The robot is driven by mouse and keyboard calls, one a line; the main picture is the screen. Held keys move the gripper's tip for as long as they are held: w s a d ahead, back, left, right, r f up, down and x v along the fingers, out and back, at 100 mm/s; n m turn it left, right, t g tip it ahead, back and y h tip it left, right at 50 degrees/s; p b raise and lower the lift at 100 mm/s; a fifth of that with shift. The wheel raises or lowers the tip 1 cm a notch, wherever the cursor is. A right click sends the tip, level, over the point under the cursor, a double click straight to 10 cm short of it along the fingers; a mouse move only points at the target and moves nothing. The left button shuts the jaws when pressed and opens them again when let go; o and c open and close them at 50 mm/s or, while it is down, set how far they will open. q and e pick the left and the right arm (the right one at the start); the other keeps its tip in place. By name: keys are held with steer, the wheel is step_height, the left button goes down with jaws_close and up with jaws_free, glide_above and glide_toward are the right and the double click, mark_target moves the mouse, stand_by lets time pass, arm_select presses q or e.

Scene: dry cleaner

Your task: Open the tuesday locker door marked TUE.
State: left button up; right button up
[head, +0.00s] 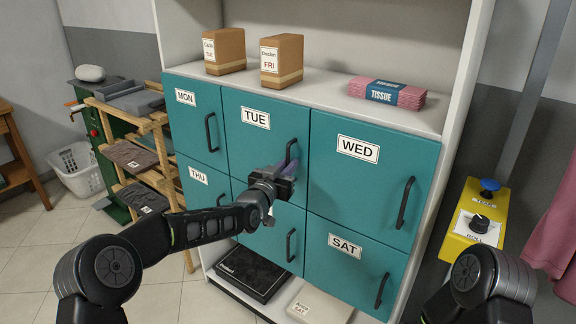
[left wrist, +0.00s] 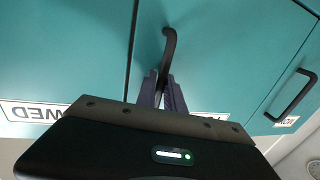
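The TUE door (head: 262,140) is a teal locker door in the top row, between the MON and WED doors. It looks closed, flush with its neighbours. Its black bar handle (head: 291,148) is upright near the door's right edge. My left gripper (head: 284,172) is at the lower part of this handle. In the left wrist view, its two fingers (left wrist: 161,84) lie close on either side of the handle (left wrist: 167,50) and appear shut on it; the handle's lower end is hidden between them. My right gripper is out of view.
The WED door (head: 365,175) is directly right, with its own handle (head: 405,203). The MON door (head: 200,120) is left. Boxes (head: 282,60) and a tissue pack (head: 388,93) sit on the shelf above. A yellow control box (head: 476,225) stands at the right.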

arm_select(q)
jaws_close()
stand_by(1.0)
